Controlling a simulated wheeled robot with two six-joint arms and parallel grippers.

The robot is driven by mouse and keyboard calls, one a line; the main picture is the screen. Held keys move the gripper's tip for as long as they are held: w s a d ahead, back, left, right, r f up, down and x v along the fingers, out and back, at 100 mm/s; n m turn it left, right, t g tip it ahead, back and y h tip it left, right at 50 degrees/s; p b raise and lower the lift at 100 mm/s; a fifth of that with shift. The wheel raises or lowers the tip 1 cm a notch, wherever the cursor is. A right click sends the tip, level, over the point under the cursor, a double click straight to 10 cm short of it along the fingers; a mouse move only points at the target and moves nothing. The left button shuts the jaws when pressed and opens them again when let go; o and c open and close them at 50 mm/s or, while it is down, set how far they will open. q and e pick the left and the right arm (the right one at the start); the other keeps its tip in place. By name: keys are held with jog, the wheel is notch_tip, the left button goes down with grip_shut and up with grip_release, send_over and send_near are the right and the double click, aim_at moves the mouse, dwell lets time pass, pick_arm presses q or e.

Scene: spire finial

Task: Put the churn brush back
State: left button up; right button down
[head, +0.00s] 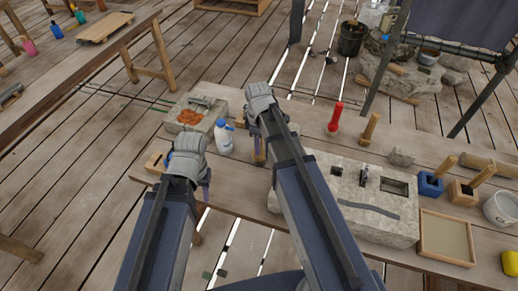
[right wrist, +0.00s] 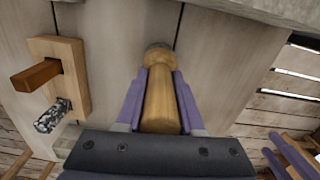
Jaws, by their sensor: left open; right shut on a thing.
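My right gripper (head: 258,148) is shut on a tool with a round wooden handle (right wrist: 160,100), taken to be the churn brush. In the right wrist view the handle lies between the purple fingers, with a dark grey end at the top. I cannot tell whether that end touches the bench. In the head view my right arm mostly hides the tool. My left gripper (head: 205,185) is open and empty near the bench's front edge. A wooden block (right wrist: 78,62) holds a brown peg and a grey speckled rod; it also shows in the head view (head: 152,164).
A white bottle (head: 224,138) with a blue cap stands between my grippers. A stone tray (head: 190,108) with orange material lies behind. Right are a large stone block (head: 345,190), a red-handled tool (head: 335,118), a blue holder (head: 430,184) and a wooden-rimmed tray (head: 424,247).

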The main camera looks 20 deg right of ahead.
jog(key=shift+f, duration=0.15)
jog(key=c, duration=0.5)
grip_release()
jog(key=shift+r, duration=0.2)
notch_tip(320, 180, up, 12)
jog(key=p, duration=1.2)
jog(key=s+a+m, duration=0.2)
jog(key=s+a, duration=0.1)
jog(key=s, duration=0.1)
jog(key=s+a+m, duration=0.3)
jog(key=s+a, duration=0.1)
jog(key=s, duration=0.1)
jog(key=s+a+m+h, duration=0.1)
jog(key=s+a+m, duration=0.2)
jog(key=s, duration=0.2)
jog(key=shift+s+a, duration=0.15)
jog(key=shift+a, duration=0.1)
